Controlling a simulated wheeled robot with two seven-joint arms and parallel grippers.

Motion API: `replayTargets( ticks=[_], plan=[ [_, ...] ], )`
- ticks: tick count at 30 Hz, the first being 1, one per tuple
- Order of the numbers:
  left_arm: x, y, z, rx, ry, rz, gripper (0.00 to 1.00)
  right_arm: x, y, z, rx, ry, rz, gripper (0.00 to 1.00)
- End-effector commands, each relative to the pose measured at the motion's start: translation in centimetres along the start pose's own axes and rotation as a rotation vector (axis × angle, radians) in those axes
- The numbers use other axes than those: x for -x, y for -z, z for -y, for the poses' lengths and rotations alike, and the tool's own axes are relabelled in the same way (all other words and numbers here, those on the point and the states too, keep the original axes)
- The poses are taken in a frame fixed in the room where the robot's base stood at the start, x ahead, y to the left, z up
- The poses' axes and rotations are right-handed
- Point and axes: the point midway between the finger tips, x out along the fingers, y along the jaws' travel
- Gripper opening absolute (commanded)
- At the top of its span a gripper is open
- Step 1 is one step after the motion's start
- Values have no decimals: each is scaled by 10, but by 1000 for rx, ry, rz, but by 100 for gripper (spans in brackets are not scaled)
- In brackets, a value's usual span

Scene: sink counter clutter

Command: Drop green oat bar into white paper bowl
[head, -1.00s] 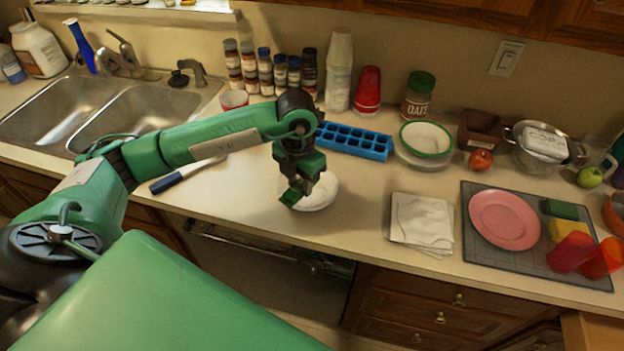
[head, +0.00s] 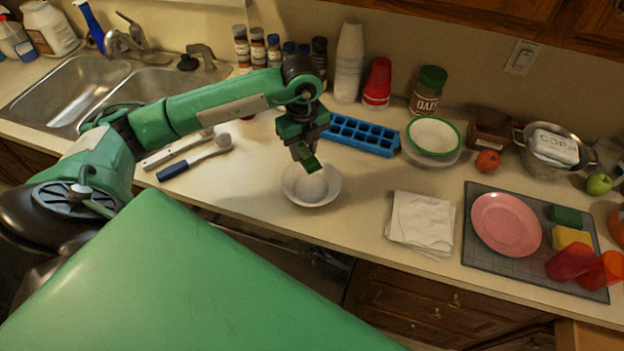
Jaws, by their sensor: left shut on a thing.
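My left gripper (head: 304,152) is shut on the green oat bar (head: 310,164), a small dark green block between its fingers. The gripper points down and holds the bar over the back part of the white paper bowl (head: 311,200). The bowl stands upright on the counter near its front edge, and its inside shows as plain white. The bar appears above the rim; I cannot tell the exact gap. My right gripper is not in the head view.
A blue ice tray (head: 360,136) lies behind and right of the bowl. Folded white napkins (head: 421,220) lie to its right. A blue-handled brush (head: 196,158) lies to its left. Counter between bowl and napkins is clear.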

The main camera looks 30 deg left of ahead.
Motion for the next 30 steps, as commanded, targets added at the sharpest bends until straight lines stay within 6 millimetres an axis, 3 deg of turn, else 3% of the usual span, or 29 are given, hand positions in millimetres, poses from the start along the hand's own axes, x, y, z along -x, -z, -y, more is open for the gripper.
replayTargets(
  ticks=[10, 21, 22, 25, 26, 30],
  plan=[
    [-43, 0, 0, -3, -1, -1, 10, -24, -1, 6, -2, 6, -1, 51],
    [-50, 0, 0, -3, -1, 0, 10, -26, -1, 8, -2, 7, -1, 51],
    [-50, 0, 0, -4, -1, 0, 34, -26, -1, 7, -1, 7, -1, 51],
    [-50, 0, 0, -3, -1, 0, 53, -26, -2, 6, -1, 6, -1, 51],
    [-50, 0, 0, -4, -1, 0, 57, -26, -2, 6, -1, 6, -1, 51],
    [-50, 0, 0, -3, -1, 0, 57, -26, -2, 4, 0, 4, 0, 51]
  ],
)
